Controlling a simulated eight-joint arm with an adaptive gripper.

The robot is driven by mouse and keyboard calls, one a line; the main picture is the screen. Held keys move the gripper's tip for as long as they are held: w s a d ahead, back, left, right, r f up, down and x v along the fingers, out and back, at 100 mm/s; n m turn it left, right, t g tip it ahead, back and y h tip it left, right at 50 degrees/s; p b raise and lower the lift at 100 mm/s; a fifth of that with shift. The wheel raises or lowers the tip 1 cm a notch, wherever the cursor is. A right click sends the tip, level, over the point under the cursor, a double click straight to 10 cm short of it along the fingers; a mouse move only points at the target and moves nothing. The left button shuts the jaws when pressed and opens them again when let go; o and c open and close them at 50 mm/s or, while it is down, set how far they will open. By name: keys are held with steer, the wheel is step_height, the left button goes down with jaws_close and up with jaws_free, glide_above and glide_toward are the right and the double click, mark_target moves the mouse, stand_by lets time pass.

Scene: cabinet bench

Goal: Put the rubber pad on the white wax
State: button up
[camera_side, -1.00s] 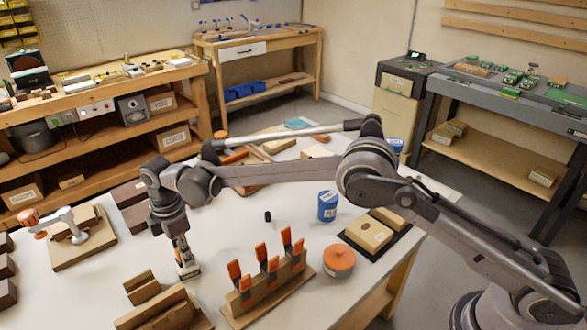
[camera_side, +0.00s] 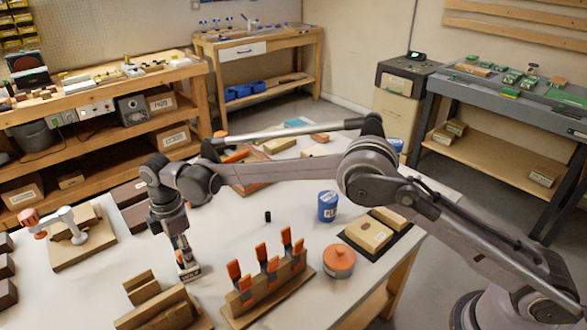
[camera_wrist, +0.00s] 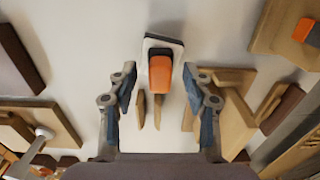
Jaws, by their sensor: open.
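My gripper (camera_side: 185,258) is open and points down above the left part of the white table. In the wrist view my gripper (camera_wrist: 160,78) has its fingers apart, with a small white block (camera_wrist: 149,45) just ahead of and between the tips. The block has a dark edge and carries an orange piece (camera_wrist: 160,74) on top. I cannot tell for certain which of these is the rubber pad or the white wax.
A rack with orange-handled clamps (camera_side: 268,262) stands right of my gripper. Beyond it are an orange-lidded round tin (camera_side: 339,261) and a blue can (camera_side: 327,206). Wooden blocks (camera_side: 160,310) lie in front, and a wooden board with a clamp (camera_side: 82,250) lies left. Bare table shows behind the rack.

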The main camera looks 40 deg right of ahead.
step_height(320, 180, up, 11)
steer(key=s+d+r+m+t, duration=0.2)
steer(key=s+d+r+m, duration=0.3)
steer(key=d, duration=0.4)
steer(key=s+d+r+m+t, duration=0.1)
steer(key=s+d+r+m, duration=0.2)
steer(key=d+r, duration=0.45)
steer(key=s+d+f+m+t, duration=0.2)
steer(key=s+d+f+m, duration=0.2)
steer(key=s+d, duration=0.3)
steer(key=s+d+f+m+t, duration=0.2)
steer(key=s+d+f+m, duration=0.3)
steer(key=s+d, duration=0.3)
steer(key=s+m, duration=0.1)
steer(key=s, duration=0.2)
steer(key=shift+s+d, duration=0.25)
steer(key=shift+s, duration=0.15)
